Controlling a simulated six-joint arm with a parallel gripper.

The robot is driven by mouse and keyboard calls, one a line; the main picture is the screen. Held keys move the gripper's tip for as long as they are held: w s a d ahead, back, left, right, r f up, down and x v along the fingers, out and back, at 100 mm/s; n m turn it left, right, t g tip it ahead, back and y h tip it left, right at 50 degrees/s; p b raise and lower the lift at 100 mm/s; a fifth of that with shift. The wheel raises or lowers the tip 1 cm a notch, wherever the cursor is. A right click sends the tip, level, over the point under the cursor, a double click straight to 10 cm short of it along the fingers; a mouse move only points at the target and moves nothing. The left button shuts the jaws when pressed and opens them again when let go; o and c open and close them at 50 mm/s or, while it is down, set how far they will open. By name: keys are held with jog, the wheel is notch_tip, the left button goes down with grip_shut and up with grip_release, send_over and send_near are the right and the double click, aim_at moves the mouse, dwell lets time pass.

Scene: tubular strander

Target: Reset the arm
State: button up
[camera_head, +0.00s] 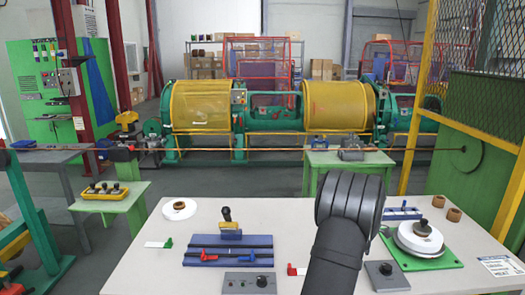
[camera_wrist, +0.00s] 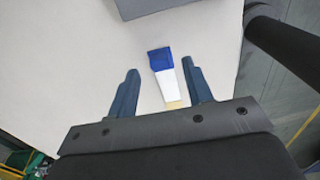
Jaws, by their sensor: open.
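My gripper (camera_wrist: 160,67) is open in the wrist view, its two dark blue fingers apart. A small piece with a blue end and a white body (camera_wrist: 165,78) shows between the fingers. It seems to lie on the pale tabletop (camera_wrist: 85,60) below, and no finger is seen touching it. Its near end is partly hidden by the gripper body. In the head view my black arm stands over the right-middle of the table (camera_head: 150,270), and my gripper is hidden there.
A blue fixture (camera_head: 228,243) and grey control boxes (camera_head: 387,275) sit near the arm. A green-based stand with white discs (camera_head: 420,238) is to the right. The strander (camera_head: 270,110) stands behind.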

notch_tip(320, 180, down, 2)
jog(key=shift+f, duration=0.25)
jog(key=shift+r, duration=0.2)
jog(key=shift+r, duration=0.1)
notch_tip(320, 180, up, 16)
jog(key=r, duration=0.1)
notch_tip(320, 180, down, 18)
jog(key=shift+r, duration=0.1)
notch_tip(320, 180, up, 7)
jog(key=shift+f, duration=0.1)
jog(key=shift+a+r, duration=0.25)
jog(key=shift+a, duration=0.95)
